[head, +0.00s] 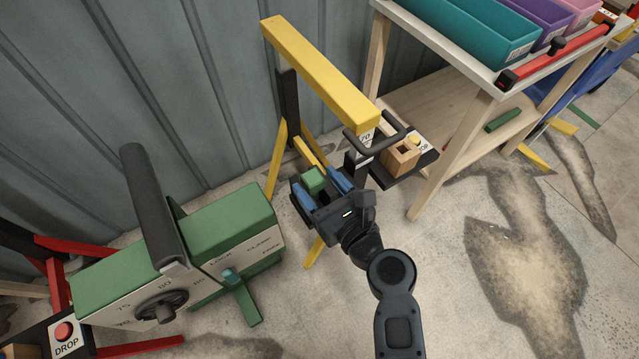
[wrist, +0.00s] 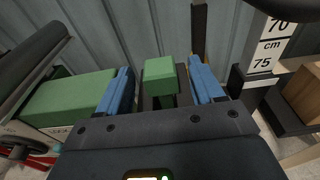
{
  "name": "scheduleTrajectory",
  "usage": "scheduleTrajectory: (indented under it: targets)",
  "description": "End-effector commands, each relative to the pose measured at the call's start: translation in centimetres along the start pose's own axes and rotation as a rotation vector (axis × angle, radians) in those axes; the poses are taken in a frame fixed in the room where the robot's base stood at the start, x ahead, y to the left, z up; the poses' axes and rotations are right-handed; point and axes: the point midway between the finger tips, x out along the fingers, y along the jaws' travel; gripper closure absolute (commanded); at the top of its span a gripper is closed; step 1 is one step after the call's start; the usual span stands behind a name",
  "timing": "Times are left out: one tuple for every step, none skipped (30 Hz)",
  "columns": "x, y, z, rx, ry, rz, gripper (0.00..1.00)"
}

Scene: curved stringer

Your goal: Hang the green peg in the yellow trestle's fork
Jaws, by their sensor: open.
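The green peg (head: 314,179) shows as a small green block between my gripper's blue fingers, and also in the wrist view (wrist: 161,72). My gripper (head: 321,186) is open around it, with a visible gap on both sides in the wrist view. A dark part shows just under and beside the peg; I cannot tell whether this is the fork bearing it. The yellow trestle (head: 320,72) stands behind my gripper, with a yellow top beam, dark uprights and splayed yellow legs. My gripper hides the lower part of the trestle.
A green machine (head: 235,225) with a dial and black handle stands close at left, also in the wrist view (wrist: 68,95). At right are a small wooden box (head: 401,157) on a dark ledge and a wooden workbench (head: 483,95) with coloured bins. A corrugated wall stands behind. Front-right floor is clear.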

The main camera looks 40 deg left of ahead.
Motion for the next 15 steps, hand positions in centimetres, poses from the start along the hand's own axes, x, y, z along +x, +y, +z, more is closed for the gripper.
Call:
scheduleTrajectory:
  targets:
    - [0.0, 0.0, 0.0, 0.0, 0.0, 0.0, 0.33]
    - [0.0, 0.0, 0.0, 0.0, 0.0, 0.0, 0.33]
    - [0.0, 0.0, 0.0, 0.0, 0.0, 0.0, 0.33]
    - [-0.1, 0.0, 0.0, 0.0, 0.0, 0.0, 0.33]
    - [-0.2, 0.0, 0.0, 0.0, 0.0, -0.001, 0.33]
    - [-0.5, 0.0, 0.0, 0.001, 0.0, -0.001, 0.33]
    - [-0.7, 0.0, 0.0, 0.001, 0.0, -0.002, 0.33]
    - [-1.1, 0.0, 0.0, 0.002, 0.001, -0.002, 0.33]
    - [-1.7, 0.0, 0.0, 0.002, 0.001, -0.002, 0.33]
    - [-2.1, 0.0, 0.0, 0.001, 0.001, -0.002, 0.33]
    - [-2.7, -0.1, 0.0, 0.001, 0.001, -0.004, 0.33]
    - [-3.4, 0.0, 0.0, 0.002, 0.001, -0.003, 0.33]
    - [-3.9, 0.0, 0.0, 0.002, 0.001, -0.003, 0.33]
    - [-4.4, 0.0, 0.0, 0.002, 0.001, -0.003, 0.33]
    - [-5.0, 0.0, 0.0, 0.002, 0.001, -0.002, 0.33]
